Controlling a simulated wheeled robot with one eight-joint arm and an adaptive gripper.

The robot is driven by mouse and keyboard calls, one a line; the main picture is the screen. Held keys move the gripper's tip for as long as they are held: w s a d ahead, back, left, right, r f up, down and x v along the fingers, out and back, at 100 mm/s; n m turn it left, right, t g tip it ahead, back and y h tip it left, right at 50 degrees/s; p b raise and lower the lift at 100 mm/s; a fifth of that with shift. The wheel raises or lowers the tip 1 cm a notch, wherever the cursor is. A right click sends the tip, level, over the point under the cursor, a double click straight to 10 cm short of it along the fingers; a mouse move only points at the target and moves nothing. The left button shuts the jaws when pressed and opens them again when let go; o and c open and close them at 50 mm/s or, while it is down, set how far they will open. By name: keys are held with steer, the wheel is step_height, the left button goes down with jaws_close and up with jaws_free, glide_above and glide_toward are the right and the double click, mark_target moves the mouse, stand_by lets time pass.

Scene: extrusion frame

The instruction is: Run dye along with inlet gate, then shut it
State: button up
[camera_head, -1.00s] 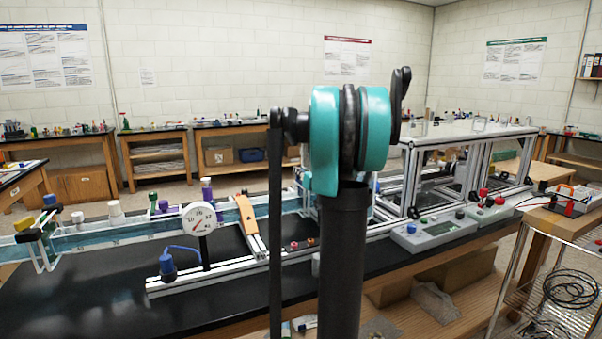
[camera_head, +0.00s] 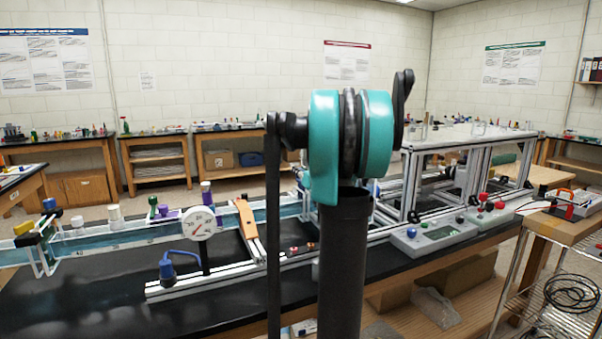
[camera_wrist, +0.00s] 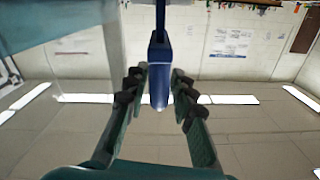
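In the wrist view my gripper (camera_wrist: 160,92) has its two green fingers with dark pads spread apart. A blue handle (camera_wrist: 158,65) on a thin rod hangs between them, with a gap visible on both sides. I cannot tell whether it belongs to the inlet gate. In the head view a long clear water channel (camera_head: 140,233) runs across the dark bench. A blue bulb with a bent blue tube (camera_head: 167,270) stands in front of it, beside a round white gauge (camera_head: 198,222). My gripper is hidden in the head view. I cannot make out dye in the water.
A control box (camera_head: 440,236) with buttons stands at the bench's right. An aluminium frame (camera_head: 408,185) with a pale top rises behind it. An orange-brown ramp piece (camera_head: 246,220) leans across the channel. A wire rack (camera_head: 500,290) with cables stands at the far right.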

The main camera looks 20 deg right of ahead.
steer(key=shift+o, duration=0.3)
steer(key=shift+s+d, duration=0.1)
steer(key=shift+s, duration=0.15)
steer(key=s, duration=1.1)
steer(key=shift+s+d, duration=0.2)
steer(key=shift+s, duration=0.05)
stand_by(6.1)
